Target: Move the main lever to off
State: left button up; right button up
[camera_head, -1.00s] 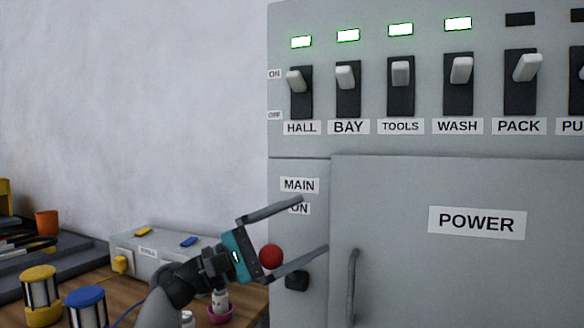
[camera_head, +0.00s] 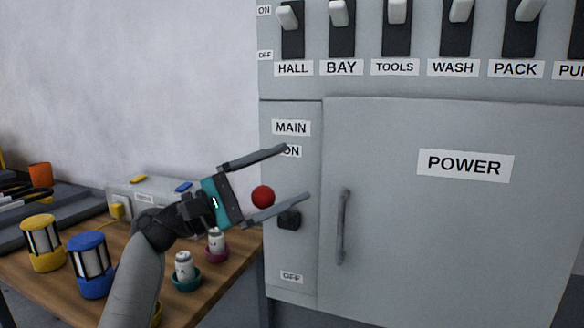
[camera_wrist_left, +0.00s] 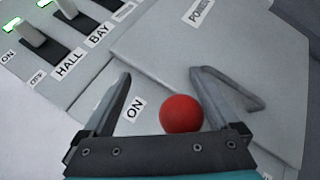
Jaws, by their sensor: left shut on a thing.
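The main lever has a red ball knob (camera_head: 263,197) and a black pivot block (camera_head: 289,220) on the grey cabinet's narrow left panel. The knob sits up and left of the pivot, below the ON label (camera_head: 292,151) and well above the OFF label (camera_head: 291,277). My left gripper (camera_head: 282,172) is at the lever with its fingers on either side of the knob, shut on the lever. In the left wrist view the knob (camera_wrist_left: 181,114) lies between the fingers, closer to the right one. The lever's shaft is mostly hidden. My right gripper is not in view.
The POWER door (camera_head: 400,230) with its vertical handle (camera_head: 343,226) stands right of the lever. A row of small switches (camera_head: 397,12) is above. A wooden table (camera_head: 215,285) with lanterns, small cups and a grey box (camera_head: 150,192) is at the left.

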pick_arm(q)
jog(key=shift+o, duration=0.2)
jog(key=a, duration=0.1)
jog(key=a+r, duration=0.1)
jog(key=s+a, duration=0.1)
jog(key=shift+r+t, duration=0.15)
jog(key=shift+t, duration=0.25)
jog(key=shift+s+a, duration=0.25)
jog(key=shift+a, duration=0.2)
jog(key=shift+c, duration=0.7)
jog(key=s+a, duration=0.5)
jog(key=a, duration=0.5)
jog(key=shift+s+a+f, duration=0.15)
jog(key=shift+s+f, duration=0.05)
jog(key=shift+f, duration=0.15)
